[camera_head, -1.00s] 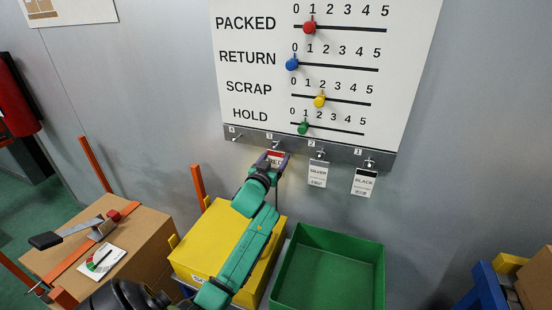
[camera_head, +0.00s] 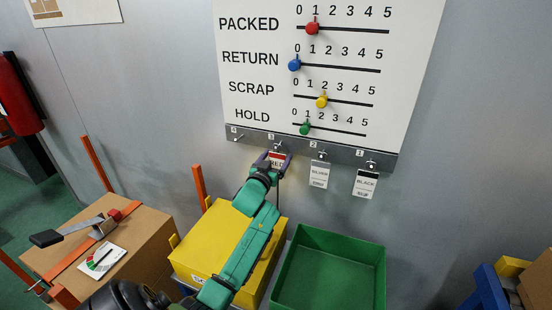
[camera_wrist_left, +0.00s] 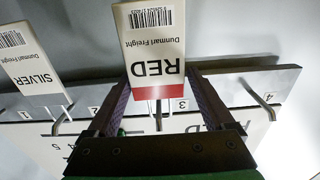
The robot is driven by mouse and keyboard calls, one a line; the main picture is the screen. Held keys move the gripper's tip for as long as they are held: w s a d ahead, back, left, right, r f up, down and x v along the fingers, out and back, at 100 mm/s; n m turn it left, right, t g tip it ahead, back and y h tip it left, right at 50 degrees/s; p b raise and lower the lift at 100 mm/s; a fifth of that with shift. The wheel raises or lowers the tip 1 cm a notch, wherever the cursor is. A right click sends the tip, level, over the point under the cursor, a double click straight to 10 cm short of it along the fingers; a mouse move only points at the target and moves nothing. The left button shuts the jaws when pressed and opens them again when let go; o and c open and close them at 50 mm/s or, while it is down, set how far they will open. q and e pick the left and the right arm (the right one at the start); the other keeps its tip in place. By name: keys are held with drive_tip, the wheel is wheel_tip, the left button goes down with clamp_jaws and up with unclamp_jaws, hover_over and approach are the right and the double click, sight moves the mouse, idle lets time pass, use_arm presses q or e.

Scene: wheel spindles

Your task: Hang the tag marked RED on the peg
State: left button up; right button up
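The RED tag (camera_head: 278,158) is white with a red band and hangs at the rail in front of the peg numbered 3. In the left wrist view the tag (camera_wrist_left: 153,45) appears upside down, its red-banded end between my fingers. My right gripper is out of view.
The SILVER tag (camera_head: 319,174) hangs at peg 2 and the BLACK tag (camera_head: 366,184) at peg 1. Peg 4 (camera_head: 238,137) is bare. A yellow box (camera_head: 205,255) and a green bin (camera_head: 335,235) stand below the board (camera_head: 410,70).

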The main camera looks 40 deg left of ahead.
use_arm(q)
drive_tip(key=shift+d+f, duration=0.2)
drive_tip(key=shift+f, duration=0.1)
drive_tip(key=shift+d+f, duration=0.15)
drive_tip(key=shift+s+d+f, duration=0.1)
drive_tip(key=shift+d+f, duration=0.05)
drive_tip(key=r+b+v, duration=0.1)
drive_tip(key=v, duration=1.3)
drive_tip(key=shift+s+a+b, duration=0.2)
drive_tip(key=shift+a+b, duration=0.2)
drive_tip(key=shift+r, duration=0.15)
